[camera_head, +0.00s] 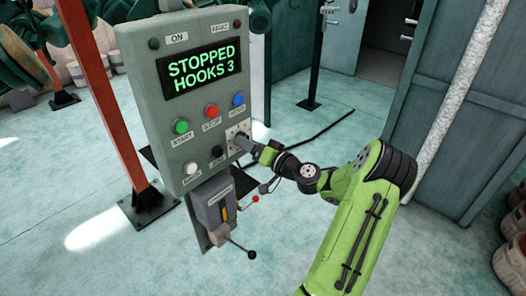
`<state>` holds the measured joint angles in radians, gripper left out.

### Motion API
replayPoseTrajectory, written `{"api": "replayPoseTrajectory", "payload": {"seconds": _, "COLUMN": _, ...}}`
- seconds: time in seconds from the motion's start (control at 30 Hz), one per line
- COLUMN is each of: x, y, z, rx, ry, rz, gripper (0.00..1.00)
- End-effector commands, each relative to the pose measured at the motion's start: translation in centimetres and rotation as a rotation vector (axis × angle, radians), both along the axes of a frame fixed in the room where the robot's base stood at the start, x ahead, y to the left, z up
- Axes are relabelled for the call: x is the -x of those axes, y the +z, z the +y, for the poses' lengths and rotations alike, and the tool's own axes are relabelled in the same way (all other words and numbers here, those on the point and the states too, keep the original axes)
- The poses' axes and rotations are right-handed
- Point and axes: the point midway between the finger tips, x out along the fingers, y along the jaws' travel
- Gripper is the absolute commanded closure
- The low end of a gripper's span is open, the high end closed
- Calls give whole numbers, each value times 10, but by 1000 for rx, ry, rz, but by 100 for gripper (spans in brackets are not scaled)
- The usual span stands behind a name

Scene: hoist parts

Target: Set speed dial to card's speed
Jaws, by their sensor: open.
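The grey control panel (200,100) stands left of centre. Its screen (202,68) reads "STOPPED HOOKS 3" in green. The speed dial appears to be at the panel's lower right, on a white marked plate (232,132). My gripper (243,143) is at this plate, coming from the right, and covers most of the dial. Its fingers are small here, and I cannot tell whether they touch the dial. The dial's setting is hidden. I cannot make out a card with a speed.
A green button (181,127), a red button (211,110) and a blue button (238,99) sit close to my gripper. A lever box (214,205) is below the panel. A red post (107,100) stands left. The floor right of the panel is mostly clear.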

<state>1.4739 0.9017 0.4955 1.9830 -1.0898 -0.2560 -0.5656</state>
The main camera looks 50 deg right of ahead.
Motion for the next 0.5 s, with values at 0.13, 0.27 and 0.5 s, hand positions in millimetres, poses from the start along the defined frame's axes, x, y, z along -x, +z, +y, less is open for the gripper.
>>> {"api": "replayPoseTrajectory", "payload": {"seconds": 0.13, "x": 39, "y": -2, "z": -3, "rx": -1, "ry": -7, "rz": 2, "gripper": 32}}
{"api": "replayPoseTrajectory", "payload": {"seconds": 0.27, "x": 77, "y": -2, "z": -4, "rx": -1, "ry": -10, "rz": 1, "gripper": 32}}
{"api": "replayPoseTrajectory", "payload": {"seconds": 0.5, "x": 133, "y": -1, "z": -5, "rx": 0, "ry": -6, "rz": 0, "gripper": 32}}
